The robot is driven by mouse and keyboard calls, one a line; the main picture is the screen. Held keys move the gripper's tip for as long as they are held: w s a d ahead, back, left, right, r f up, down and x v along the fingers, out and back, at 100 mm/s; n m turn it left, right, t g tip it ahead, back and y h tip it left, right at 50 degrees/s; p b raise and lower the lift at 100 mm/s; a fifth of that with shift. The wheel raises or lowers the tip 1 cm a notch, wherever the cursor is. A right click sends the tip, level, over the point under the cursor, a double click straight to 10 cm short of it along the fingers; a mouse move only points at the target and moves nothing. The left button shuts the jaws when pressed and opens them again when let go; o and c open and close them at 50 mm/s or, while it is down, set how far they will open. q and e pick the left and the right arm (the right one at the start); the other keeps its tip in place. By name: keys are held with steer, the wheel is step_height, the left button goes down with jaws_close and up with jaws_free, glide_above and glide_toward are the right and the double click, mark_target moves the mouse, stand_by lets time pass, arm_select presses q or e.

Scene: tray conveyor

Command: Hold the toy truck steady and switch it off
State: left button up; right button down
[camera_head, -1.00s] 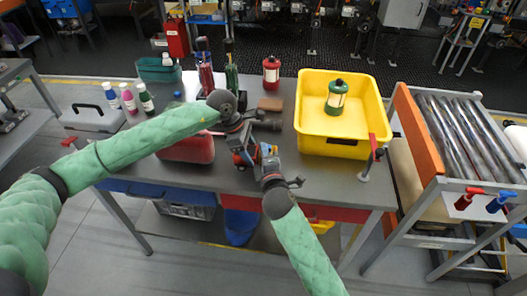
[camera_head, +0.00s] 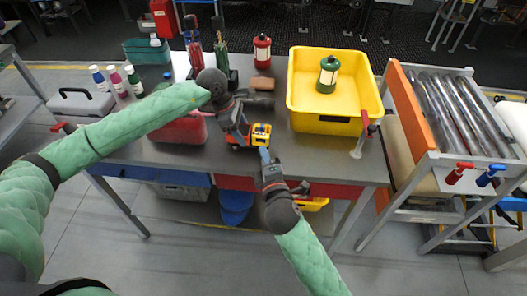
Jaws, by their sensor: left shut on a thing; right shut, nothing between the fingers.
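The toy truck (camera_head: 261,134), small and orange-yellow with dark wheels, is on the grey table near its front edge. My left gripper (camera_head: 240,138) comes down from the upper left and is shut on the truck's left part, which it partly hides. My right gripper (camera_head: 265,156) is shut and empty, its tips pointing up just below the truck at the table's front edge. I cannot tell whether its tips touch the truck. The truck's switch is too small to make out.
A yellow bin (camera_head: 346,122) holding a green canister (camera_head: 328,74) stands right of the truck. A red container (camera_head: 180,130) is to the left under my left arm. A red canister (camera_head: 262,50) stands behind. A roller conveyor (camera_head: 450,110) is at the far right.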

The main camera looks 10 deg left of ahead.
arm_select(q)
steer(key=o, duration=1.2)
steer(key=shift+c, duration=0.2)
